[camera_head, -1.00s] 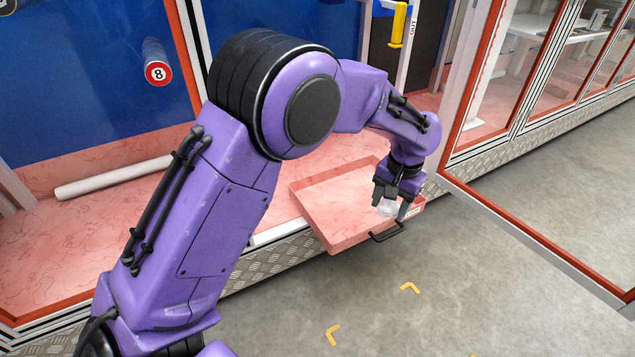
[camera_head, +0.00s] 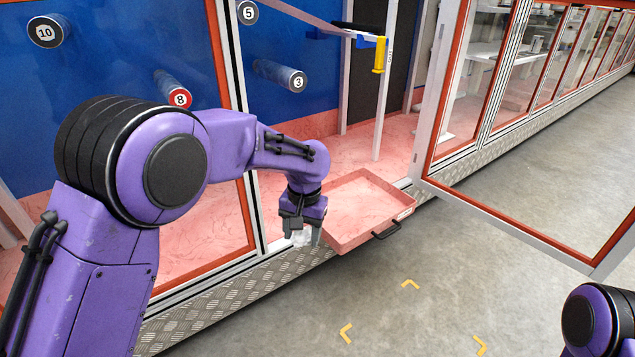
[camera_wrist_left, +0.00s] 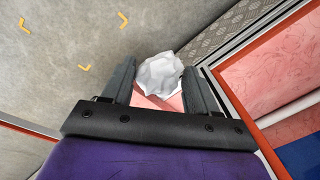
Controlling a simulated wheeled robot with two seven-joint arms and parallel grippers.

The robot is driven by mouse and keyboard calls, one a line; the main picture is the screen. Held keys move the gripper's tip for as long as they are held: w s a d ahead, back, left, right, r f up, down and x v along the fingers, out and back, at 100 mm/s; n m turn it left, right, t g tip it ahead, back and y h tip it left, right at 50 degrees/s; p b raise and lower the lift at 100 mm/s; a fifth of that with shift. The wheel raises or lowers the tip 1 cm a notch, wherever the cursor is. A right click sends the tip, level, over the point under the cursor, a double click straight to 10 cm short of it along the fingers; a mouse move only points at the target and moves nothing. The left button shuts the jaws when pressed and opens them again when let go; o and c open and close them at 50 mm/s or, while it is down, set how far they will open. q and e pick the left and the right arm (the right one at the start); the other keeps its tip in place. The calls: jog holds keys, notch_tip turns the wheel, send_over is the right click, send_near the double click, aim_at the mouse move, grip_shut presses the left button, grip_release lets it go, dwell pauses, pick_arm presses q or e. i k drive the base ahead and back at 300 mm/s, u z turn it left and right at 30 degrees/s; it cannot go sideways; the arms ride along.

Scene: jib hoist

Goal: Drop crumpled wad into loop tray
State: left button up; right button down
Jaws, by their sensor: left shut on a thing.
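The crumpled wad (camera_head: 301,236) is whitish and hangs at the tips of my left gripper (camera_head: 302,237). In the left wrist view the wad (camera_wrist_left: 160,76) sits between the two dark fingers of the left gripper (camera_wrist_left: 158,82), which is shut on it. The loop tray (camera_head: 392,202) is a shallow pink tray with a black handle (camera_head: 386,231), jutting out from the cabinet's lower edge. The gripper and wad are at the tray's left side in the head view. A small pink patch shows behind the wad in the wrist view. The right gripper is out of view.
An open framed door (camera_head: 510,232) stands to the right of the tray. Numbered rollers (camera_head: 282,76) and a yellow handle (camera_head: 379,55) are inside the cabinet. A tread-plate sill (camera_head: 235,300) runs below it. The grey floor in front, with yellow corner marks (camera_head: 346,333), is clear.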

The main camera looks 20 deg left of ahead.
aim_at(349, 212)
jog(key=u, duration=0.05)
jog(key=i, duration=1.65)
